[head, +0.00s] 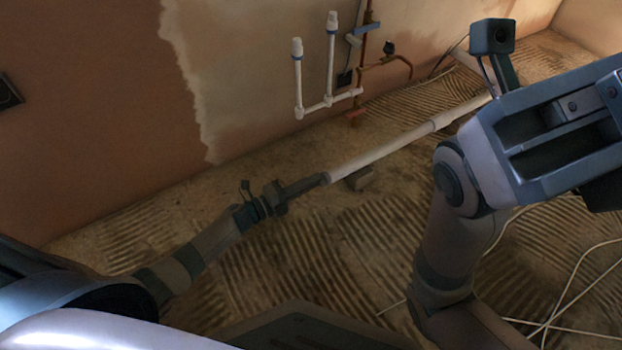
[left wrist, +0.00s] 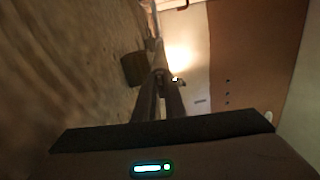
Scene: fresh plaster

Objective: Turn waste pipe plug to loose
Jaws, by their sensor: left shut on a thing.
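The long white waste pipe (head: 385,149) runs low above the floor, sloping from upper right to lower left, with a collar partway along. Its near end carries a grey plug (head: 323,179). My left gripper (head: 310,184) is shut on this plug, in line with the pipe. In the left wrist view the left fingers (left wrist: 160,92) come together at the pipe end; the plug is mostly hidden between them, so how far it is turned cannot be told. My right gripper (head: 560,130) is raised at the right, away from the pipe; its fingertips do not show clearly.
A small block (head: 358,180) lies under the pipe; it also shows in the left wrist view (left wrist: 133,68). Capped white pipes (head: 328,80) and copper pipes (head: 380,68) stand at the plastered wall. A white cable (head: 575,270) lies loose on the ridged floor at lower right.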

